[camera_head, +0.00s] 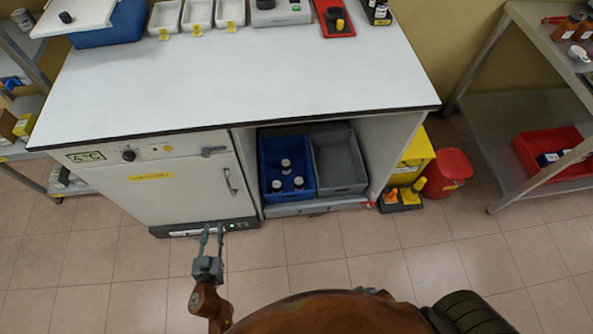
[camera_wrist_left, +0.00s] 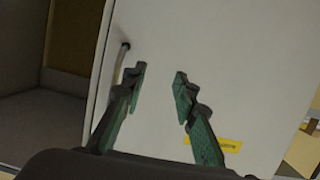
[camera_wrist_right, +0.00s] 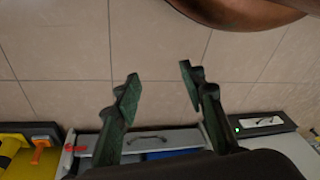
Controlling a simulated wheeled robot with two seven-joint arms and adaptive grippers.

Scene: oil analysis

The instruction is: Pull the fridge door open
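The white fridge (camera_head: 180,190) stands at the left under the worktop, and its door looks shut. The door's metal handle (camera_head: 230,182) is near the door's right edge. My left gripper (camera_head: 213,228) is open and empty, in front of the lower part of the fridge. In the left wrist view its fingers (camera_wrist_left: 158,78) face the door panel (camera_wrist_left: 210,50). The handle (camera_wrist_left: 121,60) shows there left of the fingers, apart from the gap between them. My right gripper (camera_wrist_right: 157,82) is open and empty above floor tiles, outside the head view.
Right of the fridge is an open bay with a blue crate (camera_head: 268,185) holding bottles and a grey crate (camera_head: 340,180). A yellow bin (camera_head: 412,165) and red bucket (camera_head: 447,172) stand farther right. The floor before the fridge is clear.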

